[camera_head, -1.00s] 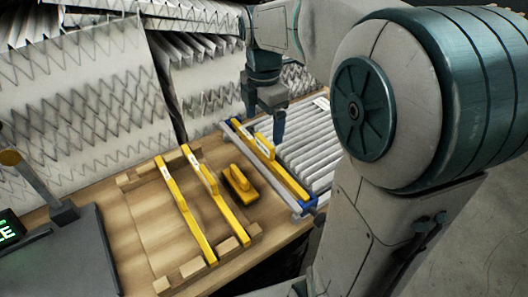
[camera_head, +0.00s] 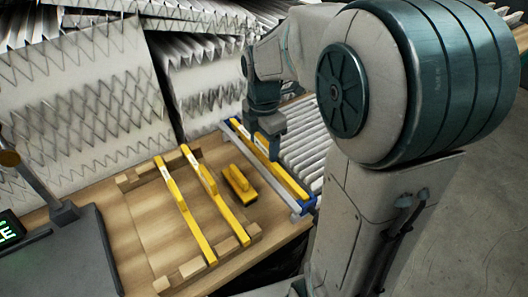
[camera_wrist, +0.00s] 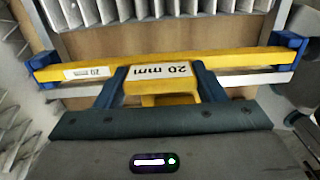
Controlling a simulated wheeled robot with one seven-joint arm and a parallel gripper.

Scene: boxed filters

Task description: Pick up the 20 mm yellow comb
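The yellow comb with the "20 mm" label (camera_wrist: 255,57) spans the wrist view. Its ends rest at blue brackets, and its raised grip lies between my fingers. In the head view the comb (camera_head: 288,180) lies along the blue-edged frame at the right of the bench. My gripper (camera_head: 270,130) is down at the comb's grip. In the wrist view my gripper (camera_wrist: 160,75) has one finger on each side of the grip, very close to it. I cannot tell whether they press on it.
Two long yellow combs (camera_head: 180,207) (camera_head: 219,197) lie across a wooden rack (camera_head: 160,284). A short yellow piece (camera_head: 239,183) lies between them and the frame. Pleated filter (camera_head: 308,150) lies beside the comb. Large pleated panels (camera_head: 90,95) stand behind.

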